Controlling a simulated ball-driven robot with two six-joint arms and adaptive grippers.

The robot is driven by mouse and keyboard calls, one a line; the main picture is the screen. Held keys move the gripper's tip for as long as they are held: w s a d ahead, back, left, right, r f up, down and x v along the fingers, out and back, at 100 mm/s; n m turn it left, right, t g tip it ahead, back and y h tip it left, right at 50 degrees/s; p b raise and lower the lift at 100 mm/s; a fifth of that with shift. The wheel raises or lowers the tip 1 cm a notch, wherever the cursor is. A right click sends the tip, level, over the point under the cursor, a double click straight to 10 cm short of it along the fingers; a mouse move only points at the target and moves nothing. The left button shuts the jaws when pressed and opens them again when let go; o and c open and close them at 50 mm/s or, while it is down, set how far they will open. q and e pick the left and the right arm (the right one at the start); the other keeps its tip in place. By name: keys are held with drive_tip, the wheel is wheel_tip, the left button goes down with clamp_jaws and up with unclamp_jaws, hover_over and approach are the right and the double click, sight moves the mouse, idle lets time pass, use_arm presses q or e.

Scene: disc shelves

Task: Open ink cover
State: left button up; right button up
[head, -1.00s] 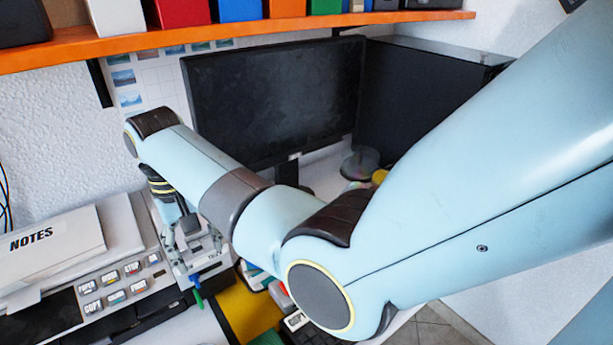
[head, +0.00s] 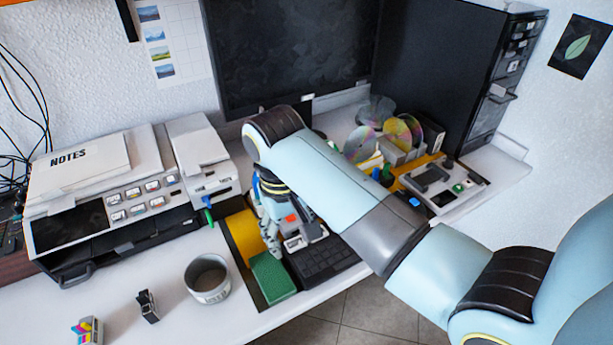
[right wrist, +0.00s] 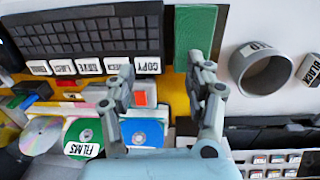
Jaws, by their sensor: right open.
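The grey and white printer (head: 105,185) stands at the left of the desk. Its right end section (head: 195,155) has a pale top, with a small blue piece on its front. I cannot tell which part is the ink cover. My right gripper (head: 285,238) is open and empty, pointing down right of the printer, above the yellow strip by the keyboard (head: 322,260). In the right wrist view its fingers (right wrist: 162,82) are apart with nothing between them, and the printer's labelled buttons (right wrist: 275,160) show at the lower right. My left gripper is out of view.
A green block (head: 272,280) lies left of the keyboard. A grey cup (head: 208,278), a black cartridge (head: 148,306) and a colour-striped cartridge (head: 87,330) stand in front of the printer. A monitor (head: 285,50) rises behind; discs (head: 362,145) stand at the right.

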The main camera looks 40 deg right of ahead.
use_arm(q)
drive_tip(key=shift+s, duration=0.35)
use_arm(e)
drive_tip(key=shift+s+d, duration=0.15)
drive_tip(key=shift+s, duration=0.55)
